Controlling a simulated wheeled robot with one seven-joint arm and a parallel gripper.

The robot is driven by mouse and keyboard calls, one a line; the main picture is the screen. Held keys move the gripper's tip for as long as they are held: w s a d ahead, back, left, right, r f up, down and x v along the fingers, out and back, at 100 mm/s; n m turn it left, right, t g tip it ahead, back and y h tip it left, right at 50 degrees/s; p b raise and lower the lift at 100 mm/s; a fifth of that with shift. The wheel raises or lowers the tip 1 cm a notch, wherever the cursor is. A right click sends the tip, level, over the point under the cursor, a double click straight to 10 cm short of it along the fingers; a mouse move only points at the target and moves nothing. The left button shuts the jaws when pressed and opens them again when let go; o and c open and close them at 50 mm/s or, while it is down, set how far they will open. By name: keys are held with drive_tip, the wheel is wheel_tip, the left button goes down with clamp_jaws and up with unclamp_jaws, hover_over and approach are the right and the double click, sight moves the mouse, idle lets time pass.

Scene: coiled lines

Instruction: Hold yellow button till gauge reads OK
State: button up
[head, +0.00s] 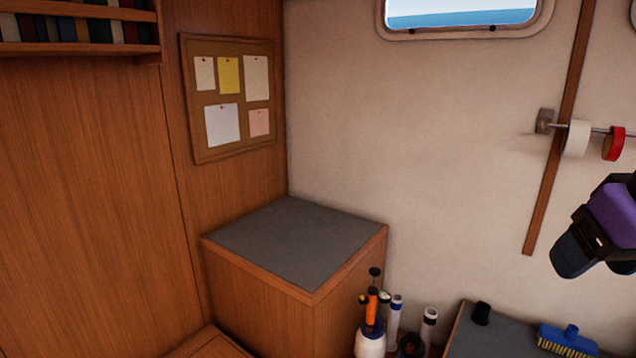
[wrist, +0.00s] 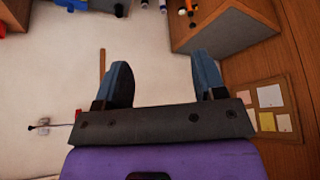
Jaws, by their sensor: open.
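I cannot make out a button or a gauge for certain in either view. A white bottle (head: 370,343) with an orange upright part (head: 371,306) and a dark knob stands low in the head view. A small yellow bit (head: 362,299) and a small pale round piece with green (head: 385,297) sit beside the orange part, too small to read. My gripper (head: 575,262) is at the right edge of the head view, up and right of the bottle and well apart from it. In the wrist view my gripper (wrist: 163,60) has its two blue fingers wide apart with nothing between them.
A grey-topped wooden cabinet (head: 300,238) stands left of the bottle. White tubes (head: 428,325) stand to its right. A grey surface (head: 500,340) holds a black cup (head: 481,313) and a blue-and-yellow brush (head: 567,342). Tape rolls (head: 577,139) hang on a wall rod.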

drive_tip(key=shift+s, duration=0.1)
clamp_jaws()
idle(1.7)
